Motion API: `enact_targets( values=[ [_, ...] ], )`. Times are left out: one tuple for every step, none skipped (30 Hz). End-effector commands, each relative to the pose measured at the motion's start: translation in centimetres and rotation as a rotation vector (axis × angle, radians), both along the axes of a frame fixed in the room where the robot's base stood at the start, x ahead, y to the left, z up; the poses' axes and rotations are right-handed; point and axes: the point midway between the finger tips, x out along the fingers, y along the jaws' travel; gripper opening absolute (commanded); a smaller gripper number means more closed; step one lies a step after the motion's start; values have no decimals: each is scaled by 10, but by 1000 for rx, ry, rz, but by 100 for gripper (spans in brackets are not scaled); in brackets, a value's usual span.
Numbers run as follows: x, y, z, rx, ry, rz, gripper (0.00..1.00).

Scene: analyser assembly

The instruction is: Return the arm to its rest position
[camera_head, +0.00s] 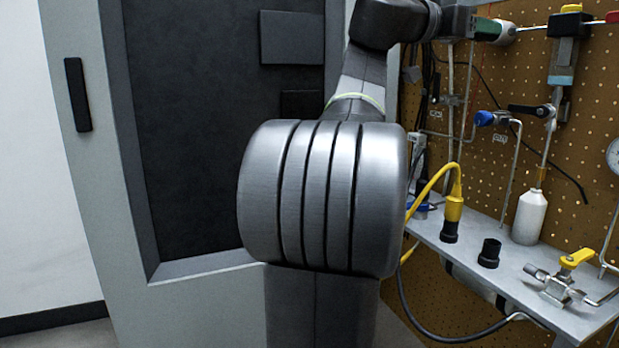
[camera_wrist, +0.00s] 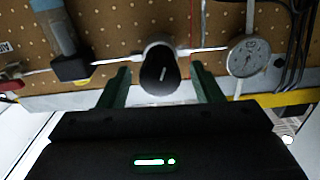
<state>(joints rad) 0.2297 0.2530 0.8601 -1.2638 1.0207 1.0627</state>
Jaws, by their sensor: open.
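My gripper (camera_wrist: 161,78) shows in the wrist view with its two dark green fingers spread wide apart. A black oval knob (camera_wrist: 158,72) on a pale fitting appears between the fingers, with a gap on each side. I cannot tell how far the knob is from the fingertips. In the head view my arm rises through the middle and bends right at the top, towards the brown pegboard (camera_head: 520,80).
A round gauge (camera_wrist: 248,57) is right of the fingers. A metal shelf (camera_head: 470,260) holds a white bottle (camera_head: 530,217), a black cap (camera_head: 489,253) and a yellow-handled valve (camera_head: 577,258). A yellow cable (camera_head: 432,187) loops beside my arm. A grey cabinet (camera_head: 215,130) stands left.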

Motion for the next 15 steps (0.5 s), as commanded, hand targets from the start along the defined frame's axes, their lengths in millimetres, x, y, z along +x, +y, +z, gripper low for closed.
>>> enact_targets(
  values=[
    [0, 0, 0, -13, 32, 0, 59],
    [0, 0, 0, -23, 55, 0, 59],
    [0, 0, 0, -35, 85, 0, 59],
    [0, 0, 0, -44, 107, 0, 59],
    [0, 0, 0, -54, 130, 0, 59],
    [0, 0, 0, -66, 160, 0, 59],
    [0, 0, 0, -75, 182, 0, 59],
    [0, 0, 0, -85, 205, 0, 59],
    [0, 0, 1, -98, 236, 0, 59],
    [-1, 0, 1, -107, 260, 0, 59],
    [0, 0, 1, -117, 283, 0, 59],
    [-1, 0, 1, -131, 316, 0, 59],
    [-1, 0, 1, -141, 340, 0, 59],
    [-1, 0, 1, -151, 364, 0, 59],
    [-1, 0, 2, -165, 398, 0, 59]
  ],
)
